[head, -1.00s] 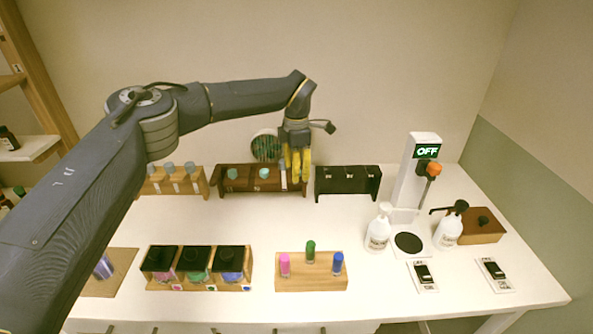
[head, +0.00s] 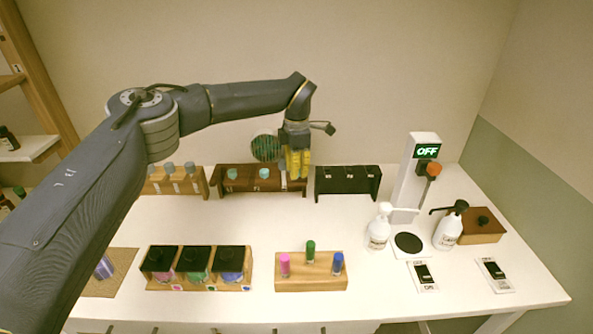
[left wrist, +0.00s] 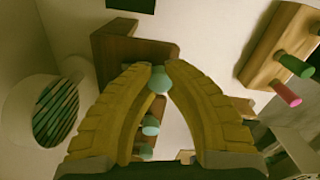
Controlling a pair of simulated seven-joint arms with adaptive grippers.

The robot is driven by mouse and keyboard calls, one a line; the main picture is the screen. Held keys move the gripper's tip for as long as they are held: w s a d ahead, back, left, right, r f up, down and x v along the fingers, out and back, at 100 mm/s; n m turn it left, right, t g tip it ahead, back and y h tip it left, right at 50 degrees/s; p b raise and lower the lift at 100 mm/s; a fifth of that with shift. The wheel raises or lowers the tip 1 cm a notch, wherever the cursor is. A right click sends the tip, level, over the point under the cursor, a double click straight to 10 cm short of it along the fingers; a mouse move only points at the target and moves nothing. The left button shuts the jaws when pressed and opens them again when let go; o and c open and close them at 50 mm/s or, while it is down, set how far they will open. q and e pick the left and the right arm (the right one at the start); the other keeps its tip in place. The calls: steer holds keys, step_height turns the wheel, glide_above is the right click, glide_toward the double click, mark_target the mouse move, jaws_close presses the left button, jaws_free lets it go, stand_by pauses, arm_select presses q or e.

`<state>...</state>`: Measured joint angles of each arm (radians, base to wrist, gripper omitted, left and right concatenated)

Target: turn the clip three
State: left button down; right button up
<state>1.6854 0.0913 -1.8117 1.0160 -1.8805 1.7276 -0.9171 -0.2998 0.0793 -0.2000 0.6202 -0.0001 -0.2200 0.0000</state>
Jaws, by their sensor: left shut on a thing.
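My left gripper (head: 297,163) hangs over the right end of the dark brown rack (head: 243,186) at the back of the table. Its yellow fingers are shut on a round pale teal bottle top (left wrist: 158,80) in the left wrist view. The rack holds two more teal-topped bottles, a left one (head: 232,173) and a middle one (head: 264,174). Whether the held bottle is lifted clear of its slot cannot be told, as the fingers cover it. I cannot make out anything that is clearly a clip. My right gripper is not in view.
A black rack (head: 347,184) stands close to the right, and a wooden rack with grey tops (head: 174,184) to the left. A round green-slatted thing (head: 265,146) is behind. A wooden stand with coloured bottles (head: 311,283) is in front; the table between is clear.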

arm_select(q)
steer(key=shift+n, duration=0.3)
steer(key=n, duration=0.8)
steer(key=shift+n, duration=0.4)
steer(key=n, duration=0.4)
steer(key=shift+n, duration=2.2)
steer(key=c, duration=1.2)
jaws_free()
